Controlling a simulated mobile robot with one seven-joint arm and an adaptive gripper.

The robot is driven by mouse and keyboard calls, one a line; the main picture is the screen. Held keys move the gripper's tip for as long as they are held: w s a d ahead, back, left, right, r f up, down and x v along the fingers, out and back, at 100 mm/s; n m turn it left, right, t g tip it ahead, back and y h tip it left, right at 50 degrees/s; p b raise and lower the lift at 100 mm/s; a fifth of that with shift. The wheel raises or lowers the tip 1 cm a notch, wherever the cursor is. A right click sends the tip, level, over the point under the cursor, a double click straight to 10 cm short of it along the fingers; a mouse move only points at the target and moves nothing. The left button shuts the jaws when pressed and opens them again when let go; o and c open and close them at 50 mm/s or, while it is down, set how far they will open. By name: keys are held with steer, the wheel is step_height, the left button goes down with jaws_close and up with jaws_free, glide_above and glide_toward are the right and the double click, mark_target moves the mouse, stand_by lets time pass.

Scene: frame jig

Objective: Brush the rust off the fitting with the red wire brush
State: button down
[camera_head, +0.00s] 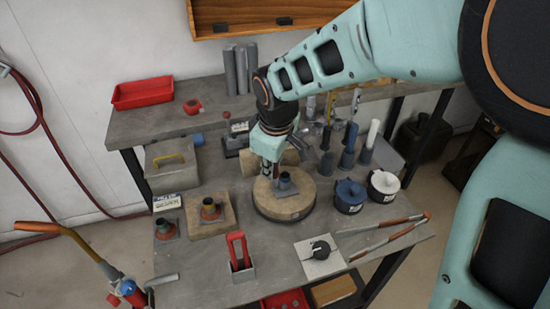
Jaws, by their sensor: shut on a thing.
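My gripper (272,174) points down over the round wooden disc (264,207) in the middle of the bench. It is shut at the dark grey fitting (285,184) on the disc and appears to grip it; the fingertips are small and partly hidden. A red, two-pronged handle (237,248), perhaps the wire brush, stands upright in a small grey holder (243,272) near the front edge, apart from my gripper. Its bristles are not visible. A fitting with a rust-coloured collar (211,210) sits on a square wooden board, and a similar one (165,228) stands to its left.
Blue (349,197) and white (383,187) lidded pots stand right of the disc. A black knob on a pale plate (320,250) and orange-handled tongs (390,230) lie front right. A grey box (173,165) and upright cylinders crowd the back. A red tray (143,93) is on the shelf.

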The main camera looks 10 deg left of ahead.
steer(key=shift+w+a, duration=0.5)
steer(key=shift+w, duration=0.2)
steer(key=shift+s+d, duration=0.45)
steer(key=shift+s, duration=0.35)
steer(key=shift+w+a+f, duration=0.1)
steer(key=shift+w+a, duration=0.3)
steer(key=shift+w, duration=0.3)
steer(key=shift+s, duration=0.1)
steer(key=shift+s+d, duration=0.4)
steer(key=shift+s, duration=0.2)
steer(key=shift+w+a, duration=0.4)
steer(key=shift+w, duration=0.3)
steer(key=shift+s+d, duration=0.4)
steer(key=shift+s, duration=0.3)
